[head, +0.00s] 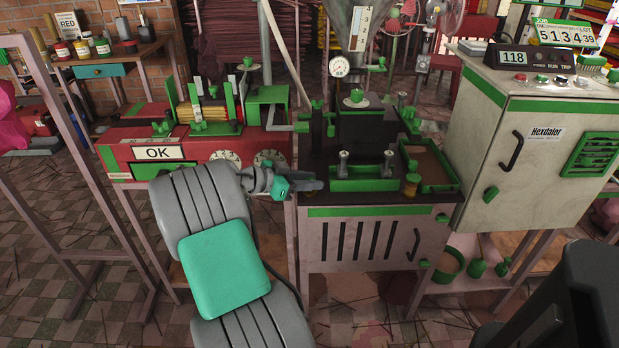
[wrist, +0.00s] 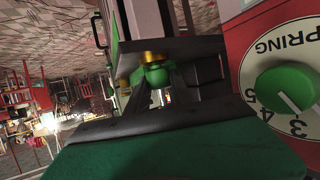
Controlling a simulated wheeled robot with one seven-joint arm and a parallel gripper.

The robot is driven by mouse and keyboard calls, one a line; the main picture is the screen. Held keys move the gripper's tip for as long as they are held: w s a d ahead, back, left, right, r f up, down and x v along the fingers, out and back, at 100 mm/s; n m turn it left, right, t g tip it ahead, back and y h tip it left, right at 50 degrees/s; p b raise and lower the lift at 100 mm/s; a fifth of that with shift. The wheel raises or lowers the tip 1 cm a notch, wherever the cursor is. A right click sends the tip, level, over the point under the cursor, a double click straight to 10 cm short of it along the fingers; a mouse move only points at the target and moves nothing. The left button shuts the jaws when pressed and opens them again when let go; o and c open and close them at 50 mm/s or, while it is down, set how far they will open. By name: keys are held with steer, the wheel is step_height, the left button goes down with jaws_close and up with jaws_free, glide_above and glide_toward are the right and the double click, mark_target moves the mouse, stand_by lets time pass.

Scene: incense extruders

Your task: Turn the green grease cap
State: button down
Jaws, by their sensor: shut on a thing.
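The green grease cap (wrist: 157,77), with brass-coloured parts around it, shows in the wrist view between the dark fingers of my gripper (wrist: 155,62). The fingers are shut on it, one on each side. In the head view my gripper (head: 310,186) reaches right, to the left side of the dark-topped machine (head: 355,212). I cannot make out the cap there; my arm and gripper seem to cover it.
A red machine with an OK sign (head: 158,153) stands close on the left. A round SPRING dial (wrist: 297,85) with a green knob lies close at the right of the wrist view. A pale cabinet (head: 545,115) stands at the right.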

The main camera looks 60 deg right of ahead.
steer(key=p, duration=0.2)
steer(key=m+g+y+p, duration=0.1)
steer(key=shift+r+m+g+y+p, duration=0.2)
steer(key=shift+m+g+y+p, duration=0.1)
steer(key=shift+p, duration=0.05)
steer(key=shift+f+m+p, duration=0.15)
steer(key=shift+m+p, duration=0.15)
steer(key=shift+p, duration=0.3)
steer(key=shift+s+f+g, duration=0.15)
steer(key=shift+f+g, duration=0.05)
steer(key=shift+g, duration=0.2)
steer(key=c, duration=1.4)
jaws_free()
steer(key=shift+d+y, duration=0.1)
steer(key=shift+y, duration=0.2)
steer(key=shift+o, duration=1.4)
steer(key=shift+w+a+r+p, duration=0.3)
steer(key=shift+r+p, duration=0.15)
steer(key=shift+p, duration=0.4)
steer(key=p+v, duration=0.7)
steer(key=p, duration=0.2)
steer(key=shift+f+p, duration=0.2)
steer(key=shift+p, duration=0.1)
